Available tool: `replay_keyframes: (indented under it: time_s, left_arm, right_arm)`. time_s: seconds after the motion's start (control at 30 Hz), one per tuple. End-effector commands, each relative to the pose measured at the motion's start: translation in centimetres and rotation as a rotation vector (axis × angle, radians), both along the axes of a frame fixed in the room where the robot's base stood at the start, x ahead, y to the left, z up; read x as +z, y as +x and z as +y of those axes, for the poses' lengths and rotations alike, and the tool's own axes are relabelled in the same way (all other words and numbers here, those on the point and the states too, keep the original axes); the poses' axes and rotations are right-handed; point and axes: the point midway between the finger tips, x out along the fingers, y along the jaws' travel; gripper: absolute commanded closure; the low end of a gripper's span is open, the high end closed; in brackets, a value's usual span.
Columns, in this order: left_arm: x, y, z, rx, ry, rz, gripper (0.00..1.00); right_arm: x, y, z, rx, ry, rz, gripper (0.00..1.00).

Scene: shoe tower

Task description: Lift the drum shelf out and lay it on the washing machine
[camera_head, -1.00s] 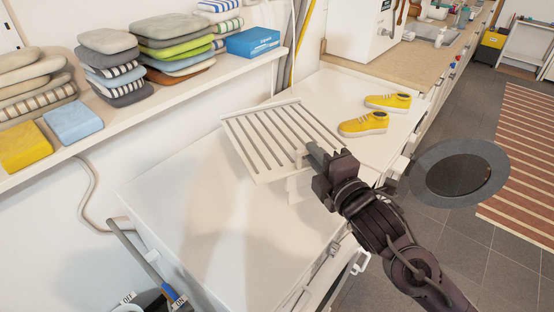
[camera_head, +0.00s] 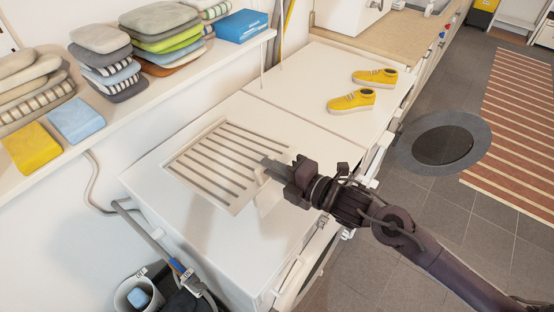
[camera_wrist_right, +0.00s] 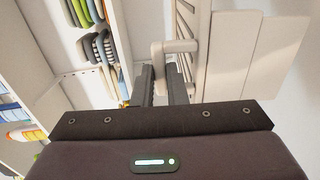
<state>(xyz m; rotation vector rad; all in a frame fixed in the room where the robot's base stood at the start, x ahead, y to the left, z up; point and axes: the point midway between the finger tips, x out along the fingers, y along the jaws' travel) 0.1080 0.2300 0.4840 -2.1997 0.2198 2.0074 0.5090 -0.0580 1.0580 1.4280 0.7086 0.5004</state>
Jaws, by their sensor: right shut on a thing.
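The drum shelf (camera_head: 212,165) is a white slatted rack. It is over the near white machine top (camera_head: 190,232), close to its surface and roughly level with it. I cannot tell whether it touches the top. My right gripper (camera_head: 272,169) is shut on the near right edge of the shelf. In the right wrist view the fingers (camera_wrist_right: 164,82) close around a pale bar of the shelf (camera_wrist_right: 180,46). The far white machine (camera_head: 322,72) adjoins the near one. My left gripper is not in view.
Two yellow shoes (camera_head: 352,101) stand on the far machine. A wall shelf (camera_head: 135,105) on the left bears folded cloths and a blue box (camera_head: 241,25). A bucket (camera_head: 138,293) stands at the lower left. The near machine's front part is clear.

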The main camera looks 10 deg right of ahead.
Motion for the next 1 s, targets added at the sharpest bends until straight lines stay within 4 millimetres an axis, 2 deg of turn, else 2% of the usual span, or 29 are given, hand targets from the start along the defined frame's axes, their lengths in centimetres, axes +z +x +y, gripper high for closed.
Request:
replay_keyframes:
  time_s: [0.03,0.3,0.4,0.6,1.0]
  left_arm:
    - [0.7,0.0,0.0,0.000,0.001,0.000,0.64]
    - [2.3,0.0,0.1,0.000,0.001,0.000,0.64]
    - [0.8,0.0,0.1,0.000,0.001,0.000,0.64]
    - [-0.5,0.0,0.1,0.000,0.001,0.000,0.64]
    - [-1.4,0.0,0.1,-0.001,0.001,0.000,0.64]
  right_arm:
    - [0.2,0.2,0.2,0.001,-0.013,0.011,1.00]
    - [-1.7,1.0,1.0,0.002,-0.094,0.091,1.00]
    - [-3.3,0.9,1.0,0.001,-0.095,0.093,1.00]
    - [-4.7,0.9,0.9,0.001,-0.093,0.092,1.00]
    - [-5.7,0.9,1.0,0.001,-0.093,0.091,1.00]
